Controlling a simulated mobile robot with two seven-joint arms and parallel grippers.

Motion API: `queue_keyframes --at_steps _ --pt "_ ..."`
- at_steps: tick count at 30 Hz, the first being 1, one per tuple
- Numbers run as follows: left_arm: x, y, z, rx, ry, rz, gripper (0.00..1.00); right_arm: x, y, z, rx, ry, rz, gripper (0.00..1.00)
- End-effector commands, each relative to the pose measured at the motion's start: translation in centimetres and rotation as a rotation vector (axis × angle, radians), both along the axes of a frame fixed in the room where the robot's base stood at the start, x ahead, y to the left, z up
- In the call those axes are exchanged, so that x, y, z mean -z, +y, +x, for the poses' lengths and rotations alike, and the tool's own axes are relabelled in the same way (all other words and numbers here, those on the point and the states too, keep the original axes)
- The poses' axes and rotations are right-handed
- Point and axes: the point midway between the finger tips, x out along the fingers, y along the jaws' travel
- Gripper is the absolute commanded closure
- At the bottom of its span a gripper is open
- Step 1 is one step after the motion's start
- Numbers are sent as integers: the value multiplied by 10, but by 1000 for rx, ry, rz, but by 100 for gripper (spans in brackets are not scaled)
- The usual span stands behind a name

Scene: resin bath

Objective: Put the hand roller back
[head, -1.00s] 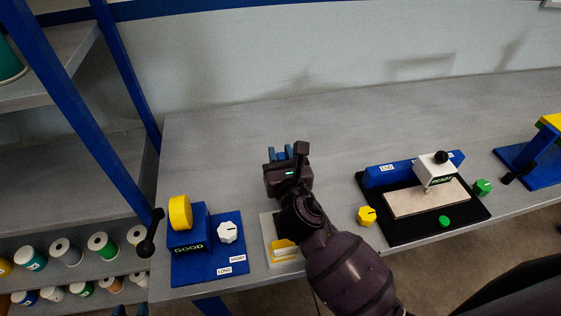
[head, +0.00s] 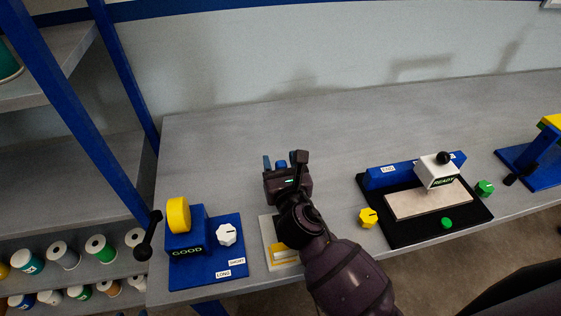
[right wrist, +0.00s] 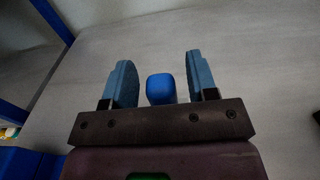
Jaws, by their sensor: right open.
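My right gripper (head: 275,164) is open above the grey bench, left of its middle. In the right wrist view its two blue fingers (right wrist: 160,72) stand apart. A blue rounded piece (right wrist: 161,89) shows between them, with a gap on each side. It may be the end of the hand roller's handle, but I cannot tell; no roller head shows. A pale tray with yellow parts (head: 274,264) lies at the bench's front edge, partly hidden by my right arm. My left gripper is not in view.
A blue unit with a yellow wheel (head: 178,214) and "GOOD" display stands left of the tray. A black mat (head: 406,238) with a beige plate and a white "READY" block lies right. A blue stand (head: 540,165) is at far right. The back of the bench is clear.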

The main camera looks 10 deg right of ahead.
Motion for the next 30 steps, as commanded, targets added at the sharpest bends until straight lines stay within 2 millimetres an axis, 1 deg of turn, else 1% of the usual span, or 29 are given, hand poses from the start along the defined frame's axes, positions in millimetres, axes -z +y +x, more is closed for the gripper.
queue_keyframes --at_steps 2,5,8,15,21,25,30 --pt "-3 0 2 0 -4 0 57 -4 0 -1 0 -1 0 47" --pt "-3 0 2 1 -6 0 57 -2 0 -12 0 1 0 47" --pt "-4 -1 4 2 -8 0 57 -2 -1 -28 0 1 0 47" --pt "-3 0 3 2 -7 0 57 -3 0 -74 1 2 1 47" --pt "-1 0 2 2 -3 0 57 -3 0 -104 1 1 0 47" --pt "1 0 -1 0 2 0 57 -4 0 -115 0 0 0 47" --pt "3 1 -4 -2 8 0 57 -5 0 -120 0 -1 0 47"
